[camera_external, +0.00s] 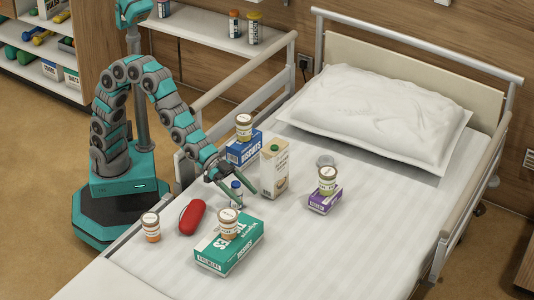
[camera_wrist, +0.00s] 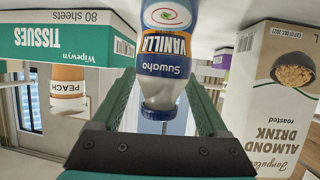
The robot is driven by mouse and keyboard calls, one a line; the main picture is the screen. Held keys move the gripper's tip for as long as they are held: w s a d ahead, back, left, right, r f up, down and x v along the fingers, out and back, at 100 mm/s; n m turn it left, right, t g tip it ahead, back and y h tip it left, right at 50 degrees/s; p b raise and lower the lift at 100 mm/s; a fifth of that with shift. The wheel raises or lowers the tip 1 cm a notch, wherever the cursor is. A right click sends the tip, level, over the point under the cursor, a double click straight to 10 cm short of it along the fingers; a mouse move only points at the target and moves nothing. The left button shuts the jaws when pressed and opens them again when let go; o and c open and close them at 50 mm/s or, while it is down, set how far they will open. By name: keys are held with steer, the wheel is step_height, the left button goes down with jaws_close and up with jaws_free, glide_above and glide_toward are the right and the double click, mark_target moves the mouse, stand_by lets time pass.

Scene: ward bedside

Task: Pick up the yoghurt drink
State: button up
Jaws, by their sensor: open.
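The yoghurt drink is a small bottle with a blue cap and a blue "Suwaho Vanilla" label. It stands upright on the bed in the external view (camera_external: 236,194). In the wrist view, which is upside down, the bottle (camera_wrist: 168,42) is centred ahead of my gripper (camera_wrist: 161,92), with the cap end between the fingers. My gripper is open, with a finger on each side and gaps to the bottle. In the external view my gripper (camera_external: 240,187) is low over the bed at the bottle and partly hides it.
An almond drink carton (camera_external: 273,168) stands close to the right of the bottle. A blue biscuits box (camera_external: 243,149) is behind, with a jar (camera_external: 244,121) on top. A tissues box (camera_external: 229,250) with a jar (camera_external: 228,222) is in front; a red case (camera_external: 192,217) lies left.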

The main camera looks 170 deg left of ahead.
jaws_close()
stand_by(0.5)
